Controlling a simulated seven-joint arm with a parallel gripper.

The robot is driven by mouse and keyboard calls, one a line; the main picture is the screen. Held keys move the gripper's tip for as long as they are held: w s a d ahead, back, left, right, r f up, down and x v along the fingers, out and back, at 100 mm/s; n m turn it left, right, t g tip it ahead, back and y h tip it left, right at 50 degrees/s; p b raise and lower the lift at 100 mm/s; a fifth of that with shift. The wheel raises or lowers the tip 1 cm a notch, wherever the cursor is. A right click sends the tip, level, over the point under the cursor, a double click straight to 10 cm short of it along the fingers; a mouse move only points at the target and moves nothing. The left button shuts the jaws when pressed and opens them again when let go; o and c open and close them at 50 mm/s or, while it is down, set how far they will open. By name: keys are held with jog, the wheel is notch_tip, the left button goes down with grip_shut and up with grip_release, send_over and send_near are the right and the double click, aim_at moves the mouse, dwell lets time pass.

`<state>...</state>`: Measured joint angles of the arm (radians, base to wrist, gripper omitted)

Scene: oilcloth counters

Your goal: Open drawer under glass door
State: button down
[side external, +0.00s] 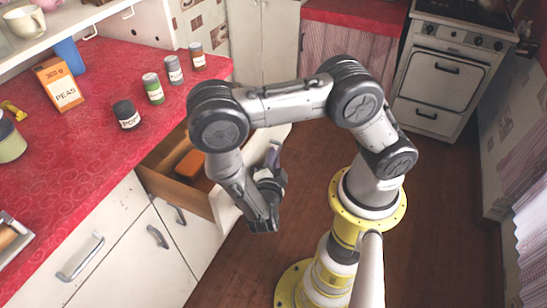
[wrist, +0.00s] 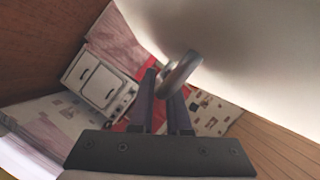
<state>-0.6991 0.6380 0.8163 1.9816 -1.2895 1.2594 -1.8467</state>
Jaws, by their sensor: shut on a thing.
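A drawer (side external: 160,176) under the red counter stands pulled out, with its wooden inside showing and a brown-orange block (side external: 190,163) in it. Its white front (side external: 225,212) is partly hidden behind my arm. My gripper (side external: 273,156) is at the outer side of this front. In the wrist view my gripper (wrist: 164,88) has its two dark fingers shut on the curved metal drawer handle (wrist: 181,72), close to the pale drawer front (wrist: 250,60). The handle is mostly hidden in the side view. I cannot make out a glass door in either view.
The red counter (side external: 75,165) holds an orange peas box (side external: 58,84), a dark jar (side external: 126,115) and several small spice jars. Closed white cabinet fronts with handles (side external: 80,257) lie to the left. A white stove (side external: 440,75) stands at the back right. Wooden floor (side external: 310,170) is clear between.

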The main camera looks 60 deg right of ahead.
dwell(0.4)
jog(key=s, duration=0.4)
jog(key=shift+s, duration=0.3)
jog(key=c, duration=0.9)
grip_release()
jog(key=shift+a, duration=0.1)
jog(key=shift+v, duration=3.7)
